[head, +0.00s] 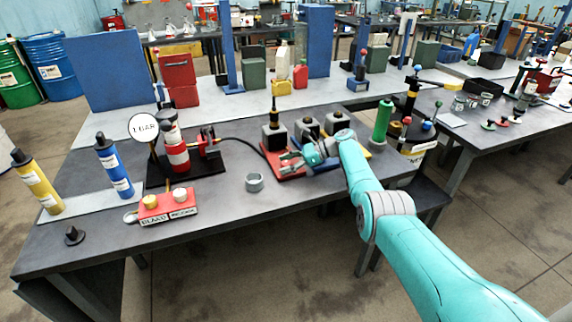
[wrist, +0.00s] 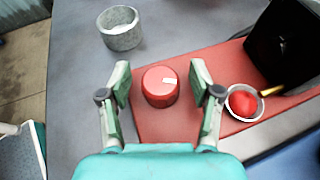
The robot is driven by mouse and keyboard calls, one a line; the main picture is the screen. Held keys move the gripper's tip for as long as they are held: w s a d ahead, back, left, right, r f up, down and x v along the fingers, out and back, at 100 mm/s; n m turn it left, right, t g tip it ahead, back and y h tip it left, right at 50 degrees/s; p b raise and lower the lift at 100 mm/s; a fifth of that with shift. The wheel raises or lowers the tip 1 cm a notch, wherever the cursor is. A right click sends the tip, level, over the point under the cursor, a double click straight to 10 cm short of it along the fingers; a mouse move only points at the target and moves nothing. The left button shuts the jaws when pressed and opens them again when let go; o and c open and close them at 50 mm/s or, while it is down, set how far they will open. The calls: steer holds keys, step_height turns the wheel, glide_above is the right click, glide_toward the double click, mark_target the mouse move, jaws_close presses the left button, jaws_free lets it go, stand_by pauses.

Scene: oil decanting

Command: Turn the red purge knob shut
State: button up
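My gripper (wrist: 160,76) is open, with one finger to the left of the knob and one to the right. Gaps show between both fingers and the knob, and nothing is held.
A red ball-like part in a pale ring (wrist: 243,102) sits close to the right finger. A black block (wrist: 285,45) with a brass spout stands at the plate's right. A grey cup (wrist: 121,28) stands on the table at the upper left, also seen in the head view (head: 254,182).

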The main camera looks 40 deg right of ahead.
steer(key=shift+d+r, duration=0.1)
steer(key=v, duration=1.1)
steer(key=shift+s+d, duration=0.2)
steer(key=shift+s, duration=0.05)
steer(key=shift+s, duration=0.15)
